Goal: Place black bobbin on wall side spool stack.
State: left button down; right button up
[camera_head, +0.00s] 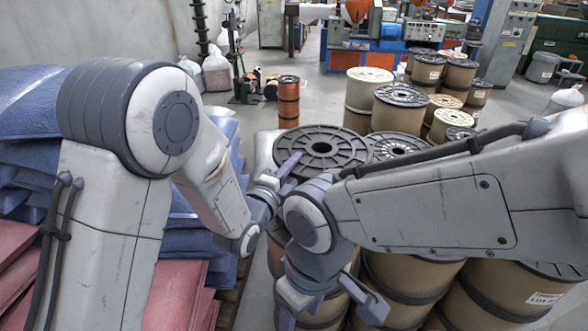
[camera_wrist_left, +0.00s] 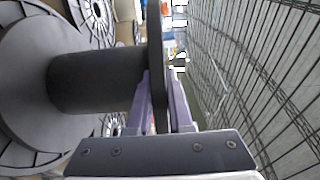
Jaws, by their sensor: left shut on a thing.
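The black bobbin (camera_head: 322,147) has a broad spoked flange and shows in the middle of the head view. My left gripper (camera_head: 287,166) is at its left edge. In the left wrist view the purple fingers (camera_wrist_left: 162,100) are shut on one flange of the bobbin, whose dark core (camera_wrist_left: 95,80) and other flange lie to the left. Tan spools with black bands (camera_head: 395,280) stand below and right of the bobbin; my right arm hides part of them. Whether the bobbin touches a spool is hidden.
More spools (camera_head: 400,108) stand behind to the right. Blue sacks (camera_head: 30,110) and pink sacks (camera_head: 178,292) are piled at left. A copper spool column (camera_head: 288,100) stands behind. Open floor (camera_head: 330,95) lies beyond. A wire mesh (camera_wrist_left: 260,70) fills the wrist view's right.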

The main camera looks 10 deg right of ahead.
pick_arm(q)
jog(key=shift+f, duration=0.85)
jog(key=shift+f, duration=0.25)
jog(key=c, duration=0.8)
grip_release()
